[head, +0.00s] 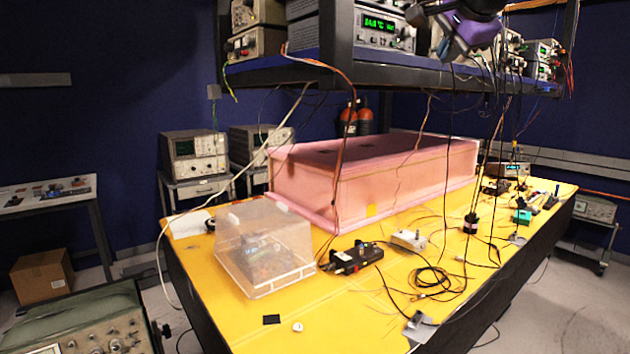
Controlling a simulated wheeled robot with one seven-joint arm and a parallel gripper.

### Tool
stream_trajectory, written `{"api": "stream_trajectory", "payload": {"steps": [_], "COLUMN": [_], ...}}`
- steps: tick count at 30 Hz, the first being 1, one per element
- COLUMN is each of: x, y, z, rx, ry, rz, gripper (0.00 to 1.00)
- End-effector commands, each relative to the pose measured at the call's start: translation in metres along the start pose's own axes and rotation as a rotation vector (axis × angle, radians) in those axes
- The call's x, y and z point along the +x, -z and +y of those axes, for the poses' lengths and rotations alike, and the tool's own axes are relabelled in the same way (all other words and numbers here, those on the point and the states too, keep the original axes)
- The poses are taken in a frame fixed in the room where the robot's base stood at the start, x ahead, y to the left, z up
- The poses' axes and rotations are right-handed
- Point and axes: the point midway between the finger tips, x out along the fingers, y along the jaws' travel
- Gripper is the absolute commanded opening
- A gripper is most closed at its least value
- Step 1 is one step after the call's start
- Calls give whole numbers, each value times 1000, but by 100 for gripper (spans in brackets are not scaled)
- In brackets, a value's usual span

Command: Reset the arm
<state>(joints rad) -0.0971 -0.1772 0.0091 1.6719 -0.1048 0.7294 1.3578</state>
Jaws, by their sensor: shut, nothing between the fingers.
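My gripper and my arm do not show clearly in the head view, so their pose cannot be read from this picture. The pink foam enclosure (400,182) stands closed on the yellow table (310,315), toward its back. Its top and front faces are in view. Nothing is seen touching it from my side.
A clear plastic box (264,250) stands at the table's left. A black device (352,258) and loose cables lie in front of the enclosure. An instrument shelf (400,73) overhangs the table, with wires hanging down. A green-topped instrument (85,318) is near at lower left.

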Motion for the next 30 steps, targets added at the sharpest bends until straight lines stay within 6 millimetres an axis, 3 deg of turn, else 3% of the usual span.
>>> {"api": "stream_trajectory", "payload": {"steps": [1,9,15,18,21,24,30], "x": [-11,-51,-73,-79,-82,-84,-85], "y": [-3,-36,-68,-83,-94,-100,-102], "z": [26,175,287,332,364,381,388], "rx": [-75,-556,-890,-1022,-1114,-1167,-1188], "ry": [-29,-185,-261,-278,-287,-289,-290], "rz": [-6,-113,-244,-308,-357,-384,-397], "gripper": [0,0,0,0,0,0,0]}}
